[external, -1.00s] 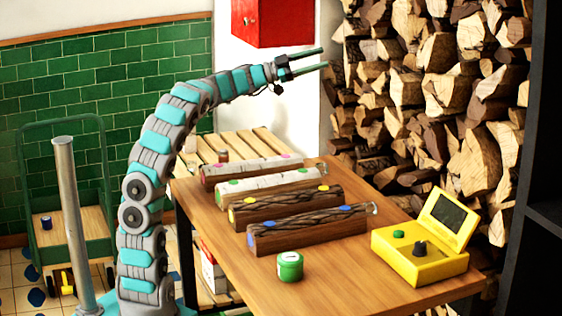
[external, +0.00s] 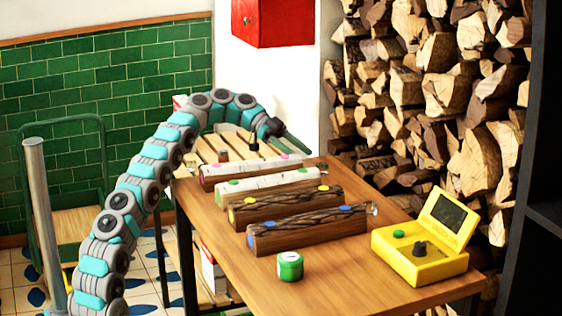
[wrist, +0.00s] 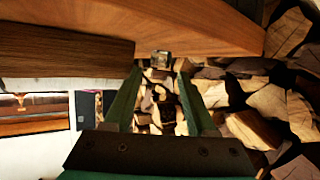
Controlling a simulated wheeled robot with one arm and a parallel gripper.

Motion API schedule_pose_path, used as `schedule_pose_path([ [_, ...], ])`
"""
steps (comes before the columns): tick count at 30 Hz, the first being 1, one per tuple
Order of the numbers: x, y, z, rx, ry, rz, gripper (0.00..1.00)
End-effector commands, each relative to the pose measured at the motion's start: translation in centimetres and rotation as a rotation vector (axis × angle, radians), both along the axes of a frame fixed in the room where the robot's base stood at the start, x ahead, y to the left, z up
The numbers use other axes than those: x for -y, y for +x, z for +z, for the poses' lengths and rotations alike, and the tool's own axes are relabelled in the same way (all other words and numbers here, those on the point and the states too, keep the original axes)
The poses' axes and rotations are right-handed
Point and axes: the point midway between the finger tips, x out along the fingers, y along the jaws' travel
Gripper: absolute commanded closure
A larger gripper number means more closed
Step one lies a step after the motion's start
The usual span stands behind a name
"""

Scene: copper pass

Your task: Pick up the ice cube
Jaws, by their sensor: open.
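A small, clear, blocky piece (wrist: 161,60) that looks like the ice cube sits at the table's edge in the wrist view, just past the end of a brown log. It is ahead of my fingertips, roughly centred between them. In the external view a small glassy piece (external: 372,208) shows at the right end of the blue-dotted log, and another small piece (external: 322,167) at the far log's right end; I cannot tell which one the wrist view shows. My gripper (external: 297,146) is at the table's far end, above the far log. Its green fingers (wrist: 158,85) are open and empty.
Several logs with coloured dots lie side by side on the wooden table (external: 335,275). A green tin (external: 290,266) and a yellow device (external: 420,255) stand nearer the front. Stacked firewood (external: 440,90) rises behind the table. A red box (external: 272,22) hangs on the wall.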

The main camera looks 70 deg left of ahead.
Motion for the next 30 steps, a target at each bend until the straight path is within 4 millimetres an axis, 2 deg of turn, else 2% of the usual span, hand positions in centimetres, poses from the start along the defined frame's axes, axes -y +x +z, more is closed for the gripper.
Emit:
schedule_pose_path([
  [11, 2.6, 1.3, -1.2, -0.002, 0.0, -0.004, 0.4],
  [19, 5.3, 3.1, -2.4, 0.0, 0.001, -0.001, 0.4],
  [26, 5.5, 3.3, -2.4, 0.001, 0.0, 0.0, 0.4],
  [30, 5.5, 3.3, -2.4, 0.0, 0.0, -0.001, 0.54],
])
